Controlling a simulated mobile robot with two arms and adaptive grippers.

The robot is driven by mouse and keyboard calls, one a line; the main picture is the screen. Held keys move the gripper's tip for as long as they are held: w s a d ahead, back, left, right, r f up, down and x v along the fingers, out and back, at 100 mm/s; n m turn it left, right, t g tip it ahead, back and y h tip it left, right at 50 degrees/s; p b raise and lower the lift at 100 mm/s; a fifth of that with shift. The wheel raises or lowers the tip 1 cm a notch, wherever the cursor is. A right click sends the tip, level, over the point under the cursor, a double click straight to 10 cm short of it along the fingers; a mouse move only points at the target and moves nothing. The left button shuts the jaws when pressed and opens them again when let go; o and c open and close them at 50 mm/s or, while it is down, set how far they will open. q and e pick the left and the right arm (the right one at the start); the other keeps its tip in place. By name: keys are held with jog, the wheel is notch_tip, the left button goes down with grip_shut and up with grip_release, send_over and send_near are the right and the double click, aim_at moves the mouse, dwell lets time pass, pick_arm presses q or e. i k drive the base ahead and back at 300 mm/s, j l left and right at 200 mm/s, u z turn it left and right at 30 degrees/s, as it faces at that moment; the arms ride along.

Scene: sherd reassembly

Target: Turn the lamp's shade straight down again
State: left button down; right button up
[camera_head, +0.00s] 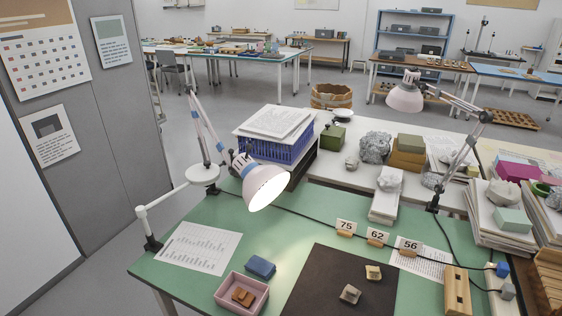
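A white desk lamp is clamped at the left edge of the green table. Its lit shade (262,182) hangs over the table, tilted, with its bright opening facing down and to the right, partly towards me. The shade joins the jointed lamp arm (207,124) at a grey head. A second white lamp stands at the right; its shade (404,97) looks unlit and points roughly downward. Neither of my grippers shows in this view, and nothing is seen touching either lamp.
The green table (205,212) holds a dark mat (335,272) with sherds, a pink tray (242,294), a blue box (261,267), a printed sheet (198,247) and number cards. A blue crate (281,150) stands behind the lit shade. A black cable crosses the table. A grey partition rises at left.

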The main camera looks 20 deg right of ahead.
aim_at(262, 184)
jog(key=i+j+z, duration=0.2)
jog(key=z, duration=0.2)
jog(key=i+j+z, duration=0.2)
jog(key=z, duration=0.2)
jog(key=i+j+z, duration=0.15)
jog(key=j+z, duration=0.2)
jog(key=j, duration=0.1)
